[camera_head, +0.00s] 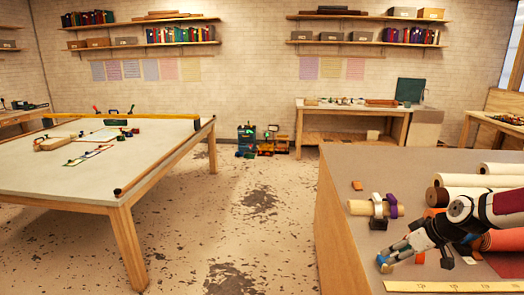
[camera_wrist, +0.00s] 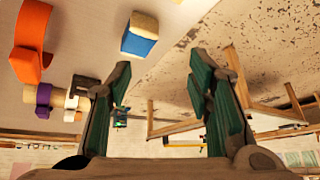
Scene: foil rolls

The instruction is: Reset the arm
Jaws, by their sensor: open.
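My gripper (camera_head: 415,259) reaches in from the right over the grey worktop (camera_head: 345,170), low and pointing left. In the wrist view its two dark green-padded fingers (camera_wrist: 160,90) stand wide apart with nothing between them. A small tan and blue block (camera_head: 385,264) lies by one fingertip in the head view; whether they touch is unclear. The block also shows beyond the left finger in the wrist view (camera_wrist: 139,38). A short tan roll (camera_head: 372,208) with purple and white bands lies behind the gripper. Cream rolls (camera_head: 478,181) and a reddish roll (camera_head: 502,241) lie at the right, partly hidden by my arm.
A yellow ruler (camera_head: 450,286) lies along the worktop's front. A small orange piece (camera_head: 357,185) lies near the left edge. An orange curved piece (camera_wrist: 30,42) shows in the wrist view. Open floor (camera_head: 250,215) separates the worktop from the left table (camera_head: 100,185).

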